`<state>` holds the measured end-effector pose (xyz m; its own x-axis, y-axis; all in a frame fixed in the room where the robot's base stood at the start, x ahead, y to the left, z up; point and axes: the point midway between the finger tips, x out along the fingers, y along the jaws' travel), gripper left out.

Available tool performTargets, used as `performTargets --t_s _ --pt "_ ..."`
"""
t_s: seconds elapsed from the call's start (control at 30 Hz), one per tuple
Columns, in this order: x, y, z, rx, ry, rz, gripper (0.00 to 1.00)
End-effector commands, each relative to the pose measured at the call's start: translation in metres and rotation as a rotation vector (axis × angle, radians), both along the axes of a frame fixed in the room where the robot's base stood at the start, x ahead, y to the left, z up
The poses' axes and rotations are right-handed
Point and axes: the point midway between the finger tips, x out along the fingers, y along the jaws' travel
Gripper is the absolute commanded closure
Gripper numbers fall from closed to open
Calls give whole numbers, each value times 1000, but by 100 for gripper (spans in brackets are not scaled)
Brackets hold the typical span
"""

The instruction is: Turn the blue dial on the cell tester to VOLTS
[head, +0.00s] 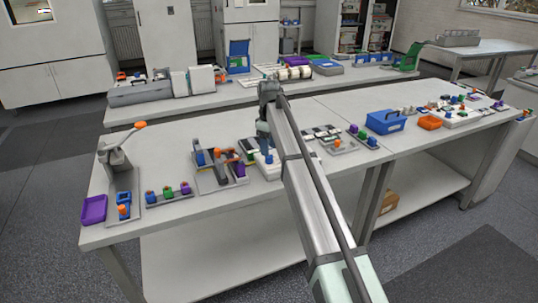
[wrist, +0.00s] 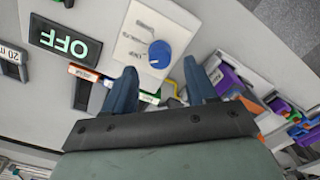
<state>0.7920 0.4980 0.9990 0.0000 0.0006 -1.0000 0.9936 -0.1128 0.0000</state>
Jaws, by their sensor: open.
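The blue dial (wrist: 159,54) sits on a cream panel (wrist: 128,52), the face of the cell tester, in the wrist view. Small printed labels with short lines stand beside the dial; they are too small to read, and I cannot tell which one it points to. My gripper (wrist: 160,68) is open, its two dark blue fingers apart on either side of the dial's near side, with nothing between them that I can see held. In the head view my gripper (head: 264,143) hangs over the white tester (head: 268,172) on the bench; the arm partly hides that area.
A dark display reading OFF (wrist: 65,42) lies left of the panel in the wrist view. Purple, blue and grey parts (wrist: 235,85) crowd the right. In the head view, a grey tray (head: 212,182) stands left of the tester and a blue bin (head: 385,122) to the right.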

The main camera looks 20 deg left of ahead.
Motion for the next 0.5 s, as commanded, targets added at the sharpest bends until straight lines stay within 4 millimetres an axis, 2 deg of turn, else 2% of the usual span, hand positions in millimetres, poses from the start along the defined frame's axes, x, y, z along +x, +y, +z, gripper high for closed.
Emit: performTargets --t_s 0.1,0.2,0.5 --pt "-1 -1 -19 -1 1 0 43" --pt "0 0 -29 0 0 0 43" --pt "0 0 -42 1 0 0 43"
